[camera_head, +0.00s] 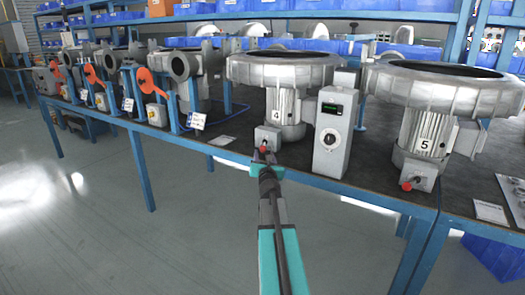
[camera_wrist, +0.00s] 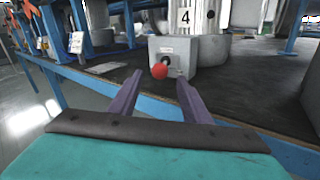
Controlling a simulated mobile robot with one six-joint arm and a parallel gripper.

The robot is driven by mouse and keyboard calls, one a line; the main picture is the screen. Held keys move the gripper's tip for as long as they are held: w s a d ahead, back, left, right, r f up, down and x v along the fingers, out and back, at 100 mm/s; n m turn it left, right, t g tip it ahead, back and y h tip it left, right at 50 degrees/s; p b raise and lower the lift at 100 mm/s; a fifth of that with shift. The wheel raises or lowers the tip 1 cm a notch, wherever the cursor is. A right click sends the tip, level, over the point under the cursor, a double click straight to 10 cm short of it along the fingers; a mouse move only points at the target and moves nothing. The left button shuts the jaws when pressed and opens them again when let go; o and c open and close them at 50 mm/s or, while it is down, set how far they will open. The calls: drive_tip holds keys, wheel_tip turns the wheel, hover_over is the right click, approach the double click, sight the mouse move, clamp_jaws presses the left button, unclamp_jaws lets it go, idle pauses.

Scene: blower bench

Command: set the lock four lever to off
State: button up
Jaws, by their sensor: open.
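The lock four lever is a red ball knob (camera_wrist: 159,71) on the front of a small grey box (camera_wrist: 181,53) below the blower marked 4 (camera_head: 285,110). In the head view the knob (camera_head: 264,149) shows just at the tip of my arm. My gripper (camera_wrist: 155,88) is open in front of the box, with its two dark fingers on either side of the knob in the wrist view. The fingers appear short of the knob and not touching it. The lever's shaft behind the knob is mostly hidden.
A grey control box (camera_head: 332,133) with a small screen and dial stands right of blower 4. Blower 5 (camera_head: 425,120) with its own red knob (camera_head: 407,186) is farther right. Several orange-handled valves (camera_head: 150,82) line the bench left. The dark bench top (camera_head: 385,185) has a blue front edge.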

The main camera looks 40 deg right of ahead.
sight(263, 151)
drive_tip(key=shift+x, duration=3.45)
clamp_jaws()
